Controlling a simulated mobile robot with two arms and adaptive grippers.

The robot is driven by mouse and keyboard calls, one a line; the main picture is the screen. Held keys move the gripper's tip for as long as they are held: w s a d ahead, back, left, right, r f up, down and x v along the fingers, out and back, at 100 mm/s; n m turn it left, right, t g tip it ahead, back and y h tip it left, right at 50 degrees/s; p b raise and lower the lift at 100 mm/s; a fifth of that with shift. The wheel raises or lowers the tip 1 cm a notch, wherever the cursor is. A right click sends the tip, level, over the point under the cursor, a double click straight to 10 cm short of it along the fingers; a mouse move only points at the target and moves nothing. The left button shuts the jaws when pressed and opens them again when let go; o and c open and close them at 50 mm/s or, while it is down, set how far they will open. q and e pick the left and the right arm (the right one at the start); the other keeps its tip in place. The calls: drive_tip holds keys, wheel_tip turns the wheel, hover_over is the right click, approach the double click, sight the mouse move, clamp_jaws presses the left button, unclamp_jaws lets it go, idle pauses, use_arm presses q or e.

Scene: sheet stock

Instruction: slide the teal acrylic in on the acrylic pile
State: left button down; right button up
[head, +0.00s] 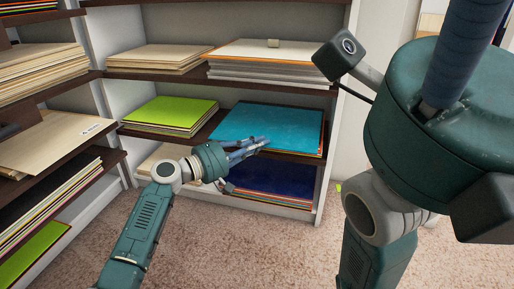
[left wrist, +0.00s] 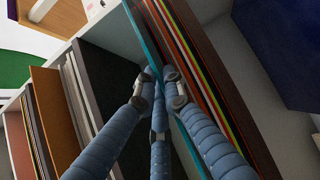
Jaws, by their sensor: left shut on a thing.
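The teal acrylic sheet (head: 270,122) lies flat on top of the acrylic pile (head: 322,142) on the middle shelf, right-hand side. In the left wrist view the teal sheet (left wrist: 141,36) shows edge-on beside the multicoloured edges of the pile (left wrist: 207,65). My left gripper (head: 262,144) is at the sheet's front edge, shut on it, with fingers on both faces; it also shows in the left wrist view (left wrist: 158,88). The fingers hide part of the front edge.
A lime-green stack (head: 170,112) lies to the left on the same shelf. Navy sheets (head: 272,178) lie below. A side shelf unit with wood sheets (head: 50,140) stands at left. The carpet (head: 240,245) in front is clear.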

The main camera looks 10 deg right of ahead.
use_arm(q)
drive_tip(key=shift+w+d, duration=0.1)
drive_tip(key=shift+w, duration=0.05)
idle(0.5)
drive_tip(key=c, duration=1.8)
unclamp_jaws()
drive_tip(key=shift+f, duration=0.2)
drive_tip(key=shift+r, duration=0.1)
